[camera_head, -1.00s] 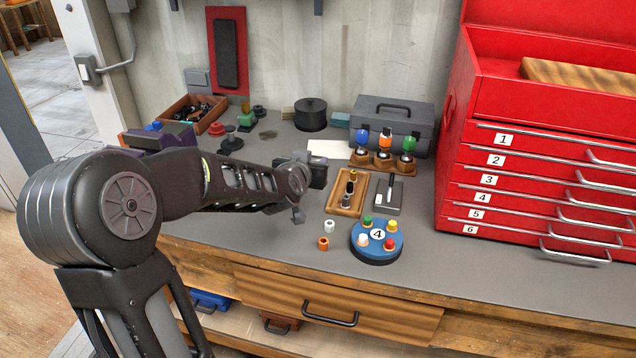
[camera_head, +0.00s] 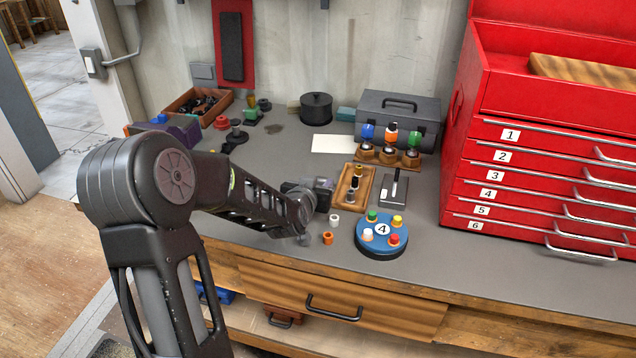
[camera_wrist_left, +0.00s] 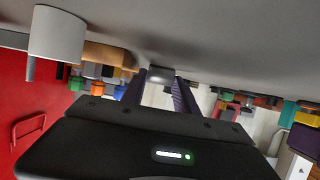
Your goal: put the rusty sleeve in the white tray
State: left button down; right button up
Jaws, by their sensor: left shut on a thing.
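My left gripper (camera_head: 322,192) is just left of the wooden tray, seen side-on and partly behind its own wrist. In the left wrist view its fingers (camera_wrist_left: 160,90) are shut on a small grey piece (camera_wrist_left: 160,75); I cannot tell whether it is the rusty sleeve. An orange-brown sleeve (camera_head: 327,238) stands on the bench in front of the gripper, with a white sleeve (camera_head: 335,220) beside it. A flat white rectangle (camera_head: 333,143), perhaps the white tray, lies at the back of the bench. My right gripper is not in view.
The wooden tray (camera_head: 370,204) holds several small parts. Right of it are a grey stand (camera_head: 393,191) and a blue round base (camera_head: 378,248) with coloured pegs. Bulb-like parts in a wooden rack (camera_head: 390,156) stand behind. The red drawer cabinet (camera_head: 540,185) bounds the right.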

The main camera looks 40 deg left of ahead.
pick_arm(q)
jog(key=shift+r, duration=0.1)
jog(key=shift+f, duration=0.2)
jog(key=c, duration=1.2)
grip_release()
jog(key=shift+r, duration=0.2)
jog(key=b+v, duration=0.1)
jog(key=v, duration=1)
jog(key=shift+s, duration=0.1)
jog(key=shift+s+d+r, duration=0.15)
jog(key=shift+s+d, duration=0.05)
jog(key=shift+s, duration=0.2)
jog(key=shift+o, duration=0.2)
